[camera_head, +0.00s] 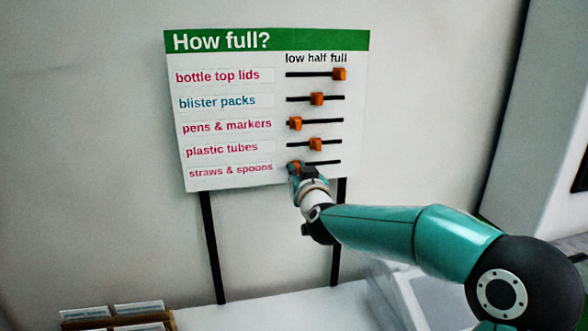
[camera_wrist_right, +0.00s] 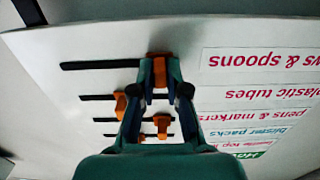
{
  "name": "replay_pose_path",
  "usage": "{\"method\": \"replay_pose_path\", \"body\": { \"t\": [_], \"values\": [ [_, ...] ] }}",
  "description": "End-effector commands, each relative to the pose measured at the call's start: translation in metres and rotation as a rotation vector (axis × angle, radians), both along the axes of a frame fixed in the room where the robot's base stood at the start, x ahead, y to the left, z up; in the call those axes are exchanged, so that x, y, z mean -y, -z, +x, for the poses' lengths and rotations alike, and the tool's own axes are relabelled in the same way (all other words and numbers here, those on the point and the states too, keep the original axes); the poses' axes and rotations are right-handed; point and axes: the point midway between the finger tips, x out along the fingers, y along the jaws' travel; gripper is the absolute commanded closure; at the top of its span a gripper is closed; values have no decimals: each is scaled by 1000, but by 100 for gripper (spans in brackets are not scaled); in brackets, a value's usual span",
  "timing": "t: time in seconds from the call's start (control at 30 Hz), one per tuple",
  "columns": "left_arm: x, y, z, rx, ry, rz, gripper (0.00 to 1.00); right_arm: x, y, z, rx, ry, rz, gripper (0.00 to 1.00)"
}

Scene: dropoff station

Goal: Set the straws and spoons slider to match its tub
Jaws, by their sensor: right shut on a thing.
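The "How full?" board (camera_head: 225,62) faces me with a row for each item and the marks low, half and full. The orange straws and spoons slider (camera_head: 294,164) is at the low, left end of its black track (camera_head: 325,162). My right gripper (camera_head: 296,171) is shut on this slider and partly hides it. In the right wrist view, upside down, the gripper (camera_wrist_right: 160,84) has its fingers on both sides of the orange knob (camera_wrist_right: 160,61). The straws and spoons tub is not in view. My left gripper is not in view.
Bottle top lids slider (camera_head: 340,74) is at full, blister packs (camera_head: 317,99) and plastic tubes (camera_head: 316,144) near half, pens and markers (camera_head: 295,123) near low. The board stands on black legs (camera_head: 211,245). A brown box with labelled cards (camera_head: 139,309) is at lower left.

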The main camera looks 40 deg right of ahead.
Motion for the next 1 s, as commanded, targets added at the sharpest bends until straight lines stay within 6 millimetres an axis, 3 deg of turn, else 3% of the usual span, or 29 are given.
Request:
{"method": "replay_pose_path", "body": {
  "t": [0.2, 0.23, 0.4, 0.77, 1.0],
  "values": [
    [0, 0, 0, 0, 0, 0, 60, -3, -1, 1, 1, -6, -3, 100],
    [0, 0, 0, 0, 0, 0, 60, -3, -1, 1, 1, -7, -3, 85],
    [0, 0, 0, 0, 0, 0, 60, -3, 0, 1, 0, -6, -2, 60],
    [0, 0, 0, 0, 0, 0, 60, -3, 0, -3, 0, -4, -1, 60],
    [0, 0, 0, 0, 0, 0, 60, -17, -1, -32, 1, -4, -2, 60]
  ]
}}
